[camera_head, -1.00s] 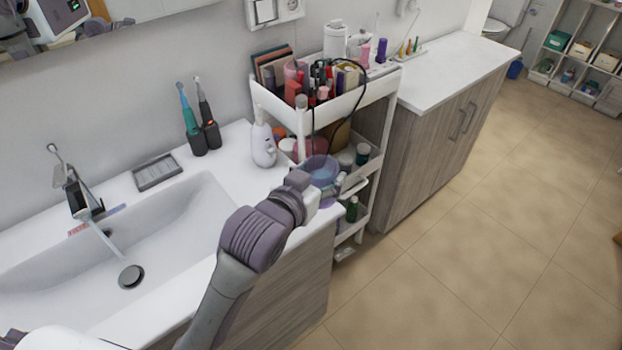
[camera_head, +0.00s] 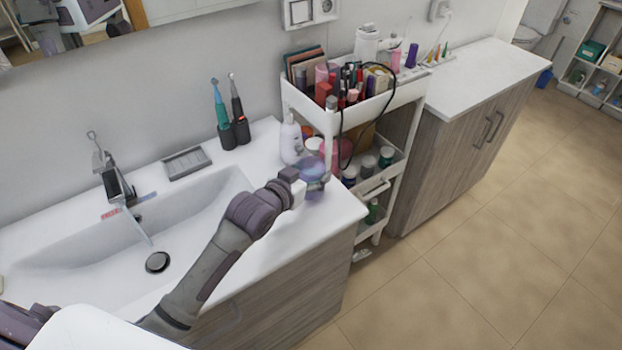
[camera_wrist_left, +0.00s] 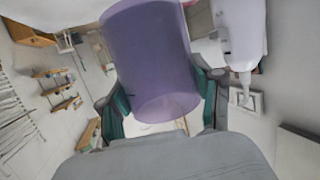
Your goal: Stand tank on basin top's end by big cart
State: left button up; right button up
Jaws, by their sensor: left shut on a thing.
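The tank is a see-through purple-blue cylinder (camera_head: 313,170). In the head view it is at the right end of the white basin top (camera_head: 335,205), beside the cart. My left gripper (camera_head: 312,186) is shut on it. In the left wrist view the tank (camera_wrist_left: 150,60) fills the upper middle, between the two fingers of the left gripper (camera_wrist_left: 163,105). I cannot tell whether its bottom touches the basin top. The big white cart (camera_head: 385,112), loaded with cosmetics, stands just right of the basin top's end. My right gripper is not in view.
A white pump bottle (camera_head: 291,140) stands close behind the tank. Two electric toothbrushes (camera_head: 232,115) and a grey soap dish (camera_head: 187,162) are by the wall. The sink bowl (camera_head: 120,255) lies to the left. The basin top's front right corner is clear.

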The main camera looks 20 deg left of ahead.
pick_arm(q)
jog(key=f, duration=0.3)
jog(key=shift+w+d, duration=0.15)
jog(key=shift+w, duration=0.1)
jog(key=shift+s, duration=0.1)
jog(key=o, duration=0.9)
jog(key=shift+f, duration=0.1)
jog(key=o, duration=0.4)
jog(key=shift+c, duration=0.2)
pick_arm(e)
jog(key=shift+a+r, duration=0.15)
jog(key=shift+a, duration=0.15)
